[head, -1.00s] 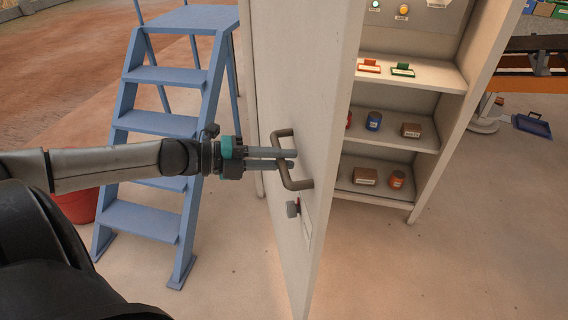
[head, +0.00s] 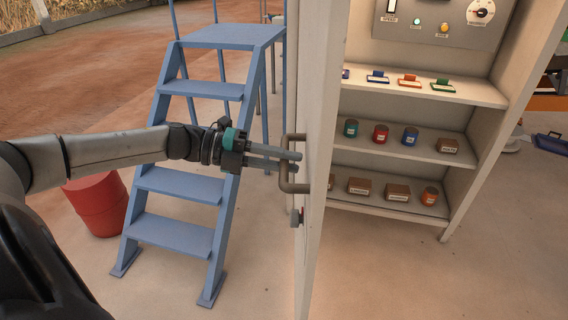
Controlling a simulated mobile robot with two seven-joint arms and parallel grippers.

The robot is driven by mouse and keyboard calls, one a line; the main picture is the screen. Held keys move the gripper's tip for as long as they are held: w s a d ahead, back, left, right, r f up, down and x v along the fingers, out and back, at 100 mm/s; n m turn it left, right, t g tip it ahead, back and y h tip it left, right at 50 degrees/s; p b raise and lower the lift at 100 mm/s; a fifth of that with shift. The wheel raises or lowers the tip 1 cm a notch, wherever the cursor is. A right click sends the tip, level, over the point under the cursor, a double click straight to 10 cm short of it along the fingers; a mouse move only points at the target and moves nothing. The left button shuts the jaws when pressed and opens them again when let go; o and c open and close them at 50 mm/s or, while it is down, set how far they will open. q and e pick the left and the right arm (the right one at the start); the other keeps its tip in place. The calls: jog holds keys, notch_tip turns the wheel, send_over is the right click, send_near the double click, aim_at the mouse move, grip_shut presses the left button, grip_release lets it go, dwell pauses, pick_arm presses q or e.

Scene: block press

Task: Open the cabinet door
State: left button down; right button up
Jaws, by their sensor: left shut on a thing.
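The pale cabinet door (head: 320,110) stands open, seen almost edge-on in the middle of the head view. Its brown bar handle (head: 284,165) sticks out to the left. My left gripper (head: 296,161) comes in from the left, with its two grey fingers shut on the handle. My right gripper is not in view.
A blue step ladder (head: 200,130) stands left of the door, close behind my left arm. A red barrel (head: 97,204) stands further left. The shelves hold labelled tags, cans (head: 381,134) and small boxes (head: 397,192). The floor at the lower right is clear.

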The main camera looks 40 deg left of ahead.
pick_arm(q)
jog(key=shift+w, duration=0.1)
jog(key=c, duration=0.8)
grip_release()
jog(key=shift+a, duration=0.15)
jog(key=shift+p+v, duration=3.95)
jog(key=shift+v, duration=3.6)
